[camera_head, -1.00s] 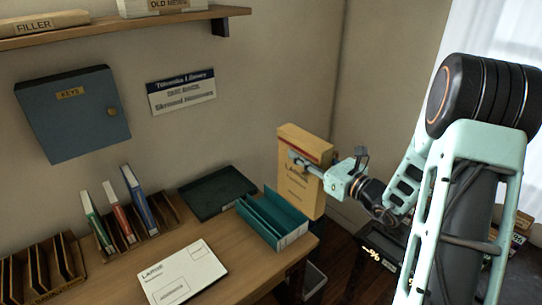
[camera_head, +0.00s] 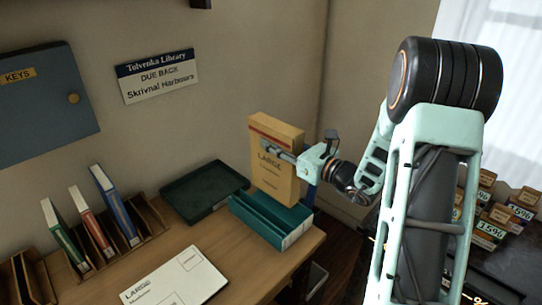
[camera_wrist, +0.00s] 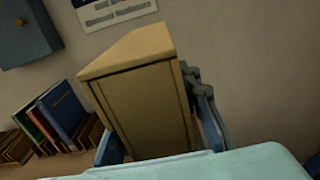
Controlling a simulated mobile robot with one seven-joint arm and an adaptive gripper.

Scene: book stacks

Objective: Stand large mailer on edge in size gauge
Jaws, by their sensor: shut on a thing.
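The large mailer (camera_head: 278,180) is a thick tan packet with a red band and the word LARGE on its face. My gripper (camera_head: 277,153) is shut on it near its upper part and holds it upright. The wrist view shows the mailer (camera_wrist: 150,105) between my two blue fingers. The size gauge (camera_head: 292,238) is a teal slotted holder at the table's right end. The mailer appears above and behind the gauge's right half in the picture; I cannot tell whether they touch. The mailer's lower edge is partly hidden by the gauge.
A dark green tray (camera_head: 205,187) lies behind the gauge. A white flat mailer (camera_head: 178,280) lies on the wooden table (camera_head: 245,262) in front. Books (camera_head: 113,204) stand in a wooden rack at left. A blue key cabinet (camera_head: 40,105) hangs on the wall. Small boxes (camera_head: 490,222) stand at right.

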